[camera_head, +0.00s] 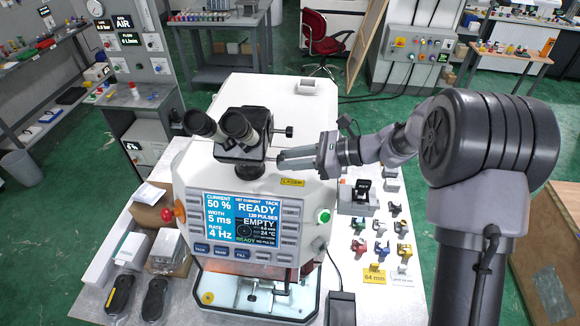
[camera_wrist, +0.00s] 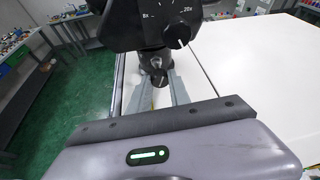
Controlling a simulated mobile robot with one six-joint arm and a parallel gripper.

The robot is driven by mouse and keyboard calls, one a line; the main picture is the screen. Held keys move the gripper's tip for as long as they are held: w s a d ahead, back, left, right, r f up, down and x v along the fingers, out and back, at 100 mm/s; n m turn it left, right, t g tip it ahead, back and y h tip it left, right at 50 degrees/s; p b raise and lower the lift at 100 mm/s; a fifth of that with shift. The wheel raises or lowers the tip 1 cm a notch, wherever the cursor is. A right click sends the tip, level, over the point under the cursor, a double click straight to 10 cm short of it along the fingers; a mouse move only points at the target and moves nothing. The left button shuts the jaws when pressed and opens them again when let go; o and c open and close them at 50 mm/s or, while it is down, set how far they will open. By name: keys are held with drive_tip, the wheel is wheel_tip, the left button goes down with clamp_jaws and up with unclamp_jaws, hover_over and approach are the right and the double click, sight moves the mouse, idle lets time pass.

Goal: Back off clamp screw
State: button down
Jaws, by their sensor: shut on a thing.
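The black stereo microscope (camera_head: 243,135) stands on top of the laser welder (camera_head: 250,210). My gripper (camera_head: 281,158) reaches in from the right, its fingers level and pointing at the lower right side of the microscope. In the wrist view, my gripper (camera_wrist: 162,86) has its two grey fingers on either side of a small dark round knob, the clamp screw (camera_wrist: 158,77), below the microscope body (camera_wrist: 150,22). The fingers are shut on this knob.
A zoom knob (camera_wrist: 178,34) marked 8x to 20x sits just above the fingers. The welder's screen (camera_head: 243,217) reads READY and EMPTY. Several small coloured parts (camera_head: 382,248) lie on the bench at right. The welder's white top (camera_head: 270,92) behind is mostly clear.

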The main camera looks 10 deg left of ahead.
drive_tip(key=n+t+b, duration=0.1)
drive_tip(key=b, duration=0.4)
drive_tip(key=shift+s+f+n+b, duration=0.1)
drive_tip(key=shift+f+n+b, duration=0.3)
drive_tip(key=b, duration=0.2)
drive_tip(key=shift+r+n+t+y+b, duration=0.15)
drive_tip(key=shift+n+t+y+b, duration=0.15)
drive_tip(key=shift+n+t, duration=0.1)
drive_tip(key=shift+r+b, duration=0.15)
drive_tip(key=shift+b, duration=0.2)
drive_tip(key=c, duration=1.2)
unclamp_jaws()
drive_tip(key=v, duration=1.7)
drive_tip(key=shift+s+d+r, duration=0.1)
drive_tip(key=shift+s+d, duration=0.05)
drive_tip(key=shift+d, duration=0.05)
